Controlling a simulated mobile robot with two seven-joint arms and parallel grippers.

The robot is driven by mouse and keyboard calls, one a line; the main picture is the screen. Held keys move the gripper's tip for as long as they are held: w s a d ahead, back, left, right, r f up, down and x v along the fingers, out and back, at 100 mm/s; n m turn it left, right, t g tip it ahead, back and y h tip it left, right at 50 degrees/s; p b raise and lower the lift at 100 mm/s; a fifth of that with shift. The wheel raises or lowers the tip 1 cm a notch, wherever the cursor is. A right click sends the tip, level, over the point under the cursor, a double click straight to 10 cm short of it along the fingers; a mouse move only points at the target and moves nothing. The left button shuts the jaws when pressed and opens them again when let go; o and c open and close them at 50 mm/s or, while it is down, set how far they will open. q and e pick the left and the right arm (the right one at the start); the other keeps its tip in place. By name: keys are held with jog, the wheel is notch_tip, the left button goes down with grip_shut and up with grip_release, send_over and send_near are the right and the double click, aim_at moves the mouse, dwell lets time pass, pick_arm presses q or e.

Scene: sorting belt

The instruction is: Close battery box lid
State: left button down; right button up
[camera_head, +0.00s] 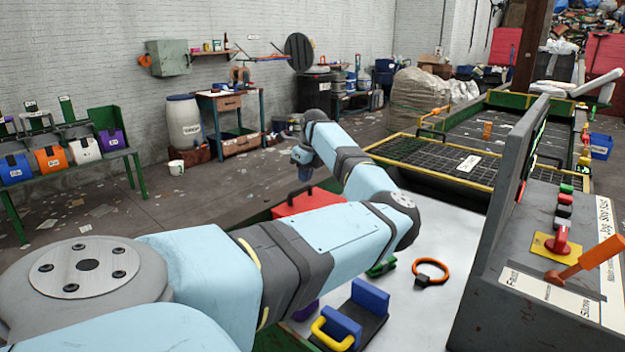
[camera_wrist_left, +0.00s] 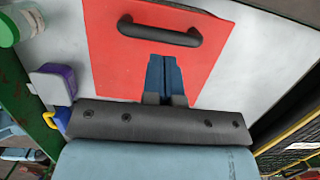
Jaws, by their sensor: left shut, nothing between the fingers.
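The red battery box lid (camera_head: 312,202) shows partly behind my left arm in the head view, with a dark handle standing on it. In the left wrist view the red lid (camera_wrist_left: 115,62) fills the upper middle, and its black handle (camera_wrist_left: 160,32) lies near the top. My left gripper (camera_head: 305,175) points down above the lid area. In the left wrist view the blue fingers of my left gripper (camera_wrist_left: 162,62) are shut and empty, in front of the red surface just below the handle. I cannot tell whether they touch it or whether the lid is fully down. My right gripper is not in view.
A pale work surface (camera_head: 425,310) holds an orange ring (camera_head: 430,271) and a blue block (camera_head: 369,297) beside a yellow handle (camera_head: 331,335). A control console (camera_head: 490,290) stands at the right, and the mesh-covered belt (camera_head: 435,158) lies behind. A purple-and-white container (camera_wrist_left: 54,84) is left of the lid.

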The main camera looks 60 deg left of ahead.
aim_at(301, 187)
pick_arm(q)
jog(key=shift+s+a+f+h+b, duration=0.2)
jog(key=shift+a+f+b, duration=0.1)
jog(key=shift+f, duration=0.15)
jog(key=shift+s+a+f+h+b, duration=0.1)
jog(key=shift+a+f+h+b, duration=0.15)
jog(key=shift+f, duration=0.2)
jog(key=shift+a+f+b, duration=0.2)
jog(key=shift+f+b, duration=0.1)
jog(key=shift+f, duration=0.1)
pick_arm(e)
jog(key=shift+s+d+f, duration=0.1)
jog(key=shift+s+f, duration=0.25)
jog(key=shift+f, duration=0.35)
pick_arm(q)
jog(key=shift+a, duration=0.1)
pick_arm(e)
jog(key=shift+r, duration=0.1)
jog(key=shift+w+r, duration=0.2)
